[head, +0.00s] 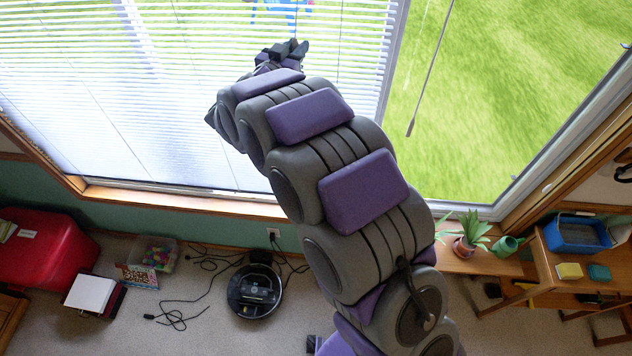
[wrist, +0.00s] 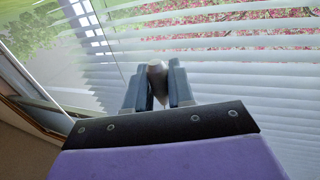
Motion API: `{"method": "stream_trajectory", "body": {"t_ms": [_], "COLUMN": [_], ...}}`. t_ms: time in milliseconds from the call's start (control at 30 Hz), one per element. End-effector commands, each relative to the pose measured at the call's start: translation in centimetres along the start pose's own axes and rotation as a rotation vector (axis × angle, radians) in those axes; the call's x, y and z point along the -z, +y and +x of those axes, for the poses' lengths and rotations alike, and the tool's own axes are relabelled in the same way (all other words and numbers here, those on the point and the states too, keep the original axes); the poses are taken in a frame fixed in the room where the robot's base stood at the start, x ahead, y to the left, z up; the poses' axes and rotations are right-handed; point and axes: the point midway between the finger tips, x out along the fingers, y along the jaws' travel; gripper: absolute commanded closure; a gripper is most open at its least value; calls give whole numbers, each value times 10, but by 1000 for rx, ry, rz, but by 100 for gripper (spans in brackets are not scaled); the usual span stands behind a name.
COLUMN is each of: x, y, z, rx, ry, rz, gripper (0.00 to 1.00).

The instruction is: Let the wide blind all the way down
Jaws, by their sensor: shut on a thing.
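The wide blind (head: 150,90) has white slats and covers the large left window in the head view. Its slats are tilted partly open, with grass showing between them. They run down close to the wooden sill; the exact bottom edge is hard to make out. In the wrist view the slats (wrist: 235,75) fill the space behind the fingers. My gripper (head: 290,50) is at the blind's upper right part. In the wrist view my gripper (wrist: 158,88) is shut on a small tapered grey-brown piece (wrist: 157,78), which looks like a cord pull. Its cord is not clear.
A thin grey rod (head: 428,75) hangs in front of the bare right window. A plant (head: 470,235) and a watering can (head: 504,246) stand on the right sill. A robot vacuum (head: 254,290), cables and a red box (head: 45,250) are on the floor below.

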Motion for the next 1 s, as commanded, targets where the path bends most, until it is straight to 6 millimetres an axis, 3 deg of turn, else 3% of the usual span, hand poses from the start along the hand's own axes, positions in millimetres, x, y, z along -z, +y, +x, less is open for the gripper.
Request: {"method": "stream_trajectory", "body": {"t_ms": [467,1000], "x": [10,83], "y": [-1,-2], "z": [0,-1], "rx": [2,3], "ry": [-4,-2], "rz": [-3,1], "gripper": [100,100]}}
